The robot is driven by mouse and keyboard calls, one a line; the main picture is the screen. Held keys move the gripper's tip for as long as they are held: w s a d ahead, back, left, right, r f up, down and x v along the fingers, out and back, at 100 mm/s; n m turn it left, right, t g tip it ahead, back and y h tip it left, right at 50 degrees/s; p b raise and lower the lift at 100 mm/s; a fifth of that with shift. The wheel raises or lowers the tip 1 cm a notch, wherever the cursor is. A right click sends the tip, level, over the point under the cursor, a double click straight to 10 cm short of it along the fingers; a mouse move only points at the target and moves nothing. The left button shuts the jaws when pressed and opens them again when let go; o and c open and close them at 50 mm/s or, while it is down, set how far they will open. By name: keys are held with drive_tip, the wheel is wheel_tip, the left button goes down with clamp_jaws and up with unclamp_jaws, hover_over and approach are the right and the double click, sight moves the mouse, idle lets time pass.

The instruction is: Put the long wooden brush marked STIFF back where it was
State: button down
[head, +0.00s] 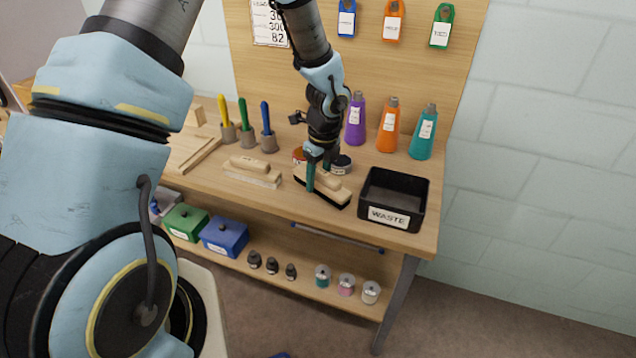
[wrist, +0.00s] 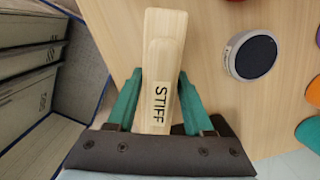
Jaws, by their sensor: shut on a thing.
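The long wooden brush marked STIFF (head: 334,192) has a pale wooden body and dark bristles. My gripper (head: 319,178) is shut on it from above, left of the black waste bin. In the wrist view the brush (wrist: 165,55) lies between the green fingers of my gripper (wrist: 160,85), with the STIFF label near the palm. I cannot tell whether its bristles touch the bench. A second wooden brush (head: 252,173) with pale bristles lies on the bench to the left.
The black WASTE bin (head: 423,206) stands close to the right of the held brush. A dark round-topped tin (wrist: 255,55) is nearby. Purple, orange and teal bottles (head: 389,125) stand behind. Pots with coloured handles (head: 268,141) stand at the back left. The bench front (head: 275,210) is bare.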

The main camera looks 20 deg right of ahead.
sight(322, 171)
drive_tip(key=shift+f, duration=1)
drive_tip(key=shift+f, duration=0.2)
drive_tip(key=shift+c, duration=1.4)
unclamp_jaws()
drive_tip(key=shift+r, duration=0.1)
drive_tip(key=r, duration=0.4)
drive_tip(key=s+r, duration=0.1)
drive_tip(key=r, duration=0.3)
drive_tip(key=r+b, duration=0.1)
drive_tip(key=r, duration=0.3)
drive_tip(key=shift+s+d+r, duration=0.1)
drive_tip(key=shift+s+d, duration=0.05)
drive_tip(key=shift+d, duration=0.15)
